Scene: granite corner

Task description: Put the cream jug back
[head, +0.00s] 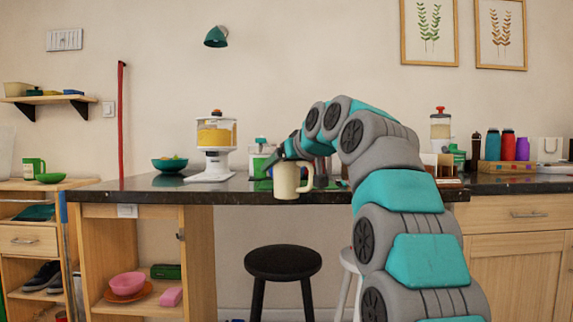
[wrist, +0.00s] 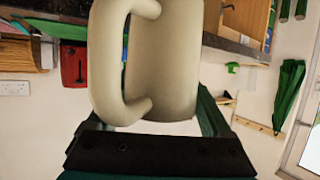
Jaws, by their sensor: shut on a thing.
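The cream jug (head: 286,182) is in my gripper (head: 272,165), just in front of the counter edge in the head view. It looks upright, with its handle on the right. In the wrist view the jug (wrist: 165,65) fills the upper middle, with its handle on the left. My gripper (wrist: 160,112) has a finger on each side and is shut on the jug's body. In the head view the jug and arm hide most of the fingers. I cannot tell whether the jug touches the counter.
The dark stone counter (head: 245,190) runs behind the jug. A teal bowl (head: 169,164), a white machine with yellow contents (head: 214,140) and a green-lidded container (head: 260,155) stand on it. A black stool (head: 283,262) stands below. Bottles (head: 508,146) stand in a tray at right.

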